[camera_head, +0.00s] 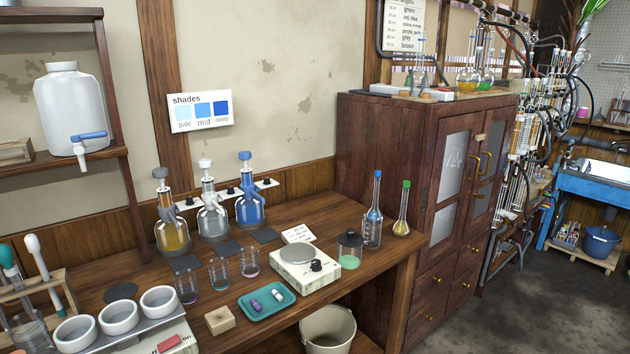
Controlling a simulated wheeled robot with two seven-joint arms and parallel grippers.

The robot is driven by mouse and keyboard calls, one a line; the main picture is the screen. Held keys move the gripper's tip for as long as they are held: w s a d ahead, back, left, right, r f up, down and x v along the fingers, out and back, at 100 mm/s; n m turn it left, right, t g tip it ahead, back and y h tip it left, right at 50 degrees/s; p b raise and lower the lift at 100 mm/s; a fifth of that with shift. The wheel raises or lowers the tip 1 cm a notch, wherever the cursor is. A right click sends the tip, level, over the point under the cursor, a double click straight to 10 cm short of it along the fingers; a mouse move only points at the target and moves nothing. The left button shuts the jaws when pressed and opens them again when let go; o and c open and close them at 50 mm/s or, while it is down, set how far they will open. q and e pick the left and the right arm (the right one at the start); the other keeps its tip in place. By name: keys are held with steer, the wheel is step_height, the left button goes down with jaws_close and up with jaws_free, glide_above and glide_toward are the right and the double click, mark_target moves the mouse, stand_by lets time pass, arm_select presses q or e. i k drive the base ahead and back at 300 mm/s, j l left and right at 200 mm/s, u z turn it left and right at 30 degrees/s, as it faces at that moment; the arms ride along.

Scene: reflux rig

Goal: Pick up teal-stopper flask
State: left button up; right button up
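Two long-necked flasks stand upright at the right end of the wooden bench. One flask (372,228) has a blue stopper and blue in its lower neck. The other flask (402,222) has a green stopper and yellow liquid in its bulb. I cannot tell for certain which stopper counts as teal. Neither of my grippers is in view.
A balance (306,268) and a dark-lidded jar (349,249) stand left of the flasks. Several beakers, a teal tray (267,301) and three dispenser bottles are farther left. A wooden cabinet (410,150) rises close behind the flasks. A bin (328,330) is below.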

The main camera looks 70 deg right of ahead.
mark_target(375, 207)
steer(key=z, duration=2.7)
steer(key=i, duration=0.15)
